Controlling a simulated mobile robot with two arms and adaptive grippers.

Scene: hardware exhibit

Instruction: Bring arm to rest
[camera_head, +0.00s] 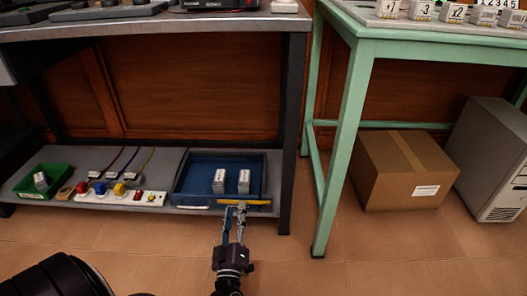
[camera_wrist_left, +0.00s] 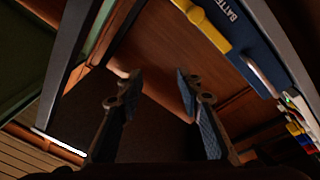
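My left gripper (camera_head: 234,210) is in front of the lower shelf, just before the front edge of a blue tray (camera_head: 200,162). Its two fingers are apart with nothing between them; the left wrist view also shows the open fingers (camera_wrist_left: 158,88). The tray carries a yellow strip (camera_head: 258,202) along its front, also seen in the left wrist view (camera_wrist_left: 203,25) beside partly cut-off lettering. Whether the fingers touch the strip I cannot tell. Two white blocks (camera_head: 219,181) (camera_head: 244,181) stand in the tray. My right gripper is not in view.
On the shelf left of the tray are a green bin (camera_head: 58,176) and coloured connectors with wires (camera_head: 101,187). A dark table leg (camera_head: 291,130) stands right of the tray. Farther right are a green table leg (camera_head: 344,150), a cardboard box (camera_head: 402,172) and a computer case (camera_head: 490,160).

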